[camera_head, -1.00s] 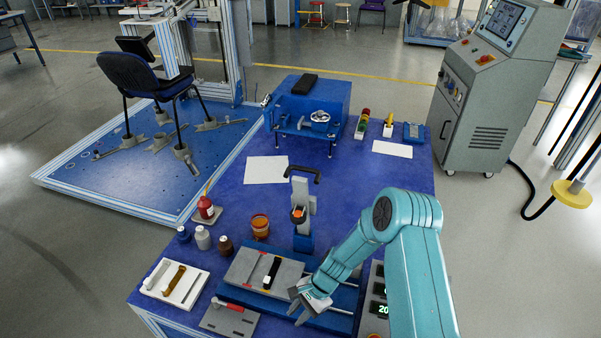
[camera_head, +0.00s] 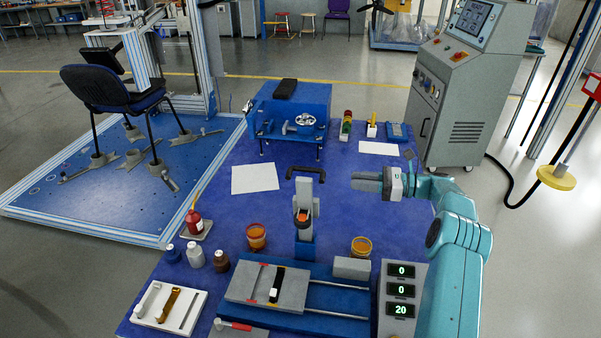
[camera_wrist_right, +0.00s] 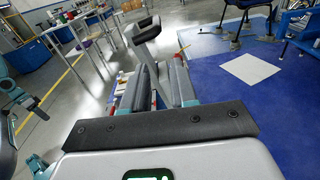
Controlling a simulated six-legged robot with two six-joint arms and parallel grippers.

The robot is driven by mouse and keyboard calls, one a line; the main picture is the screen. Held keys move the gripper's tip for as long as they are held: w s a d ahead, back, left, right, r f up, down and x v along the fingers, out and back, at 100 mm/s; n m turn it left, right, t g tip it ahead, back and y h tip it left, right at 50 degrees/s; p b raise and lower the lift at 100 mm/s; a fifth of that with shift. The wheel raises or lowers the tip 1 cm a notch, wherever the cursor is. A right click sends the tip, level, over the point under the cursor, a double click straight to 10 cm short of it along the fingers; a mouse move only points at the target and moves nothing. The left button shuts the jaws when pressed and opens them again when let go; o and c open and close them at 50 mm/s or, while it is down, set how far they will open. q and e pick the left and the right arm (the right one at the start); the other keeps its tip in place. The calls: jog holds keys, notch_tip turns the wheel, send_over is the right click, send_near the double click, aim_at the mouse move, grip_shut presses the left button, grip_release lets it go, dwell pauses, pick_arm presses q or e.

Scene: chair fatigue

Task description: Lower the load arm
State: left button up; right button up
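The load arm (camera_head: 303,196) is a light grey upright lever with a black bar handle (camera_head: 305,172) across its top. It stands raised at the back of the blue test rig (camera_head: 305,251), with an orange part low on it. My right gripper (camera_head: 361,182) is to the right of the load arm, apart from it, with its fingers pointing left. In the right wrist view, a gap shows between the two fingers (camera_wrist_right: 162,75), and nothing is held. The black handle (camera_wrist_right: 147,28) appears beyond the fingertips there. My left gripper is not in view.
A grey slide plate (camera_head: 262,285) and rails lie in front. A display box (camera_head: 401,297) stands right of them. White paper (camera_head: 255,178) lies behind on open blue tabletop.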

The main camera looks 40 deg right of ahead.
aim_at(307, 169)
jog(key=x, duration=0.5)
jog(key=r+x, duration=0.1)
jog(key=x, duration=0.4)
jog(key=r+x, duration=0.1)
jog(key=x, duration=0.3)
jog(key=shift+w+a+r, duration=0.15)
jog(key=shift+w+a, duration=0.1)
jog(key=shift+a, duration=0.15)
jog(key=shift+c, duration=0.2)
grip_shut()
